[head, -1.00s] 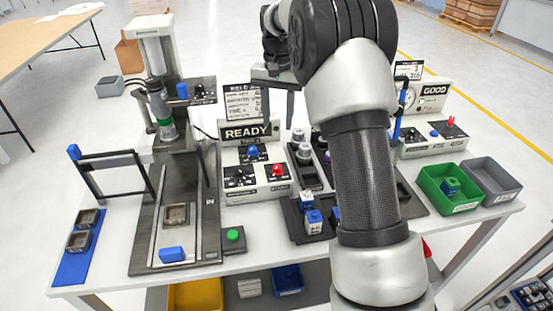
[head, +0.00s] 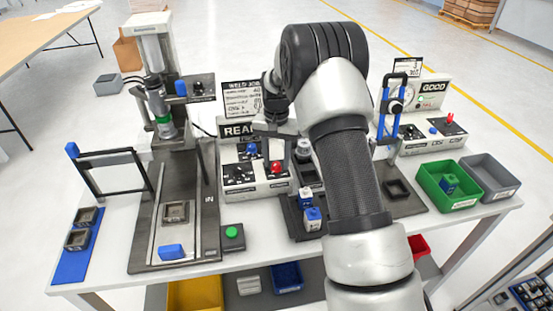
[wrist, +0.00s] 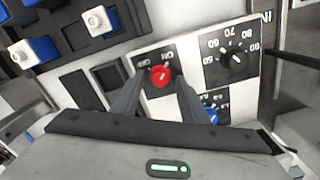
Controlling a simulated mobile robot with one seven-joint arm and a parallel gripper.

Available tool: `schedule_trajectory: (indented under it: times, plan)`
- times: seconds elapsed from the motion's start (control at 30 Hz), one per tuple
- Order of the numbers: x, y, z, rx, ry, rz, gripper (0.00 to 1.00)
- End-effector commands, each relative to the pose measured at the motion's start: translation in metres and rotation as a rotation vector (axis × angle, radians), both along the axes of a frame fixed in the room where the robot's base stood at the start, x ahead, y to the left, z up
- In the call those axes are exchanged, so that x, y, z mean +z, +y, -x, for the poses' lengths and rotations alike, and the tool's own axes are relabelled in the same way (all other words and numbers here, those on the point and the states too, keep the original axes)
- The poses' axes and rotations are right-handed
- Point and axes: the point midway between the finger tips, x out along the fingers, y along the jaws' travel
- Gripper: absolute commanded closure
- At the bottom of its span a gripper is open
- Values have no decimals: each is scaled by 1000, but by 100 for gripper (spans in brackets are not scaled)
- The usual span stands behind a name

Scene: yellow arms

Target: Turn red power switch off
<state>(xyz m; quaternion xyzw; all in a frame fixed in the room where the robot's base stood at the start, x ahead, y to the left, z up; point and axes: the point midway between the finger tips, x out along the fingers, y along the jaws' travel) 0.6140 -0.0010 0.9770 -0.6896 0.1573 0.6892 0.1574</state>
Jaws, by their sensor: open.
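The red power switch (head: 276,167) is a round red knob on the front panel of the white control box (head: 240,190) with the READY display. In the wrist view the red switch (wrist: 161,76) sits between my two fingers, with a small ON label beside it. Its exact pointing direction is hard to tell. My gripper (head: 276,154) is open and points down over the switch, one finger on each side. In the wrist view my gripper (wrist: 159,74) straddles the knob; I cannot tell whether either finger touches it.
A black dial with a number scale (wrist: 235,57) is right of the switch in the wrist view. A blue knob (head: 252,149) is close behind it on the box. A dark tray with blue-and-white blocks (head: 312,217) stands to the right, the press (head: 157,70) to the left.

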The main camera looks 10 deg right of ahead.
Motion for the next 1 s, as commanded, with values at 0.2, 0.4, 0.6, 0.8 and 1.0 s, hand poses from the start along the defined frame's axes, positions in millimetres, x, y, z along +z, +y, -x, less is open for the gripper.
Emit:
schedule_trajectory:
  times: [0.2,0.4,0.6,0.8,1.0]
  plan:
    - [-1,0,0,0,0,0,60]
    - [0,0,0,0,1,0,92]
    - [0,0,0,4,1,0,100]
    - [0,0,0,51,1,0,100]
    - [-1,0,0,168,1,0,100]
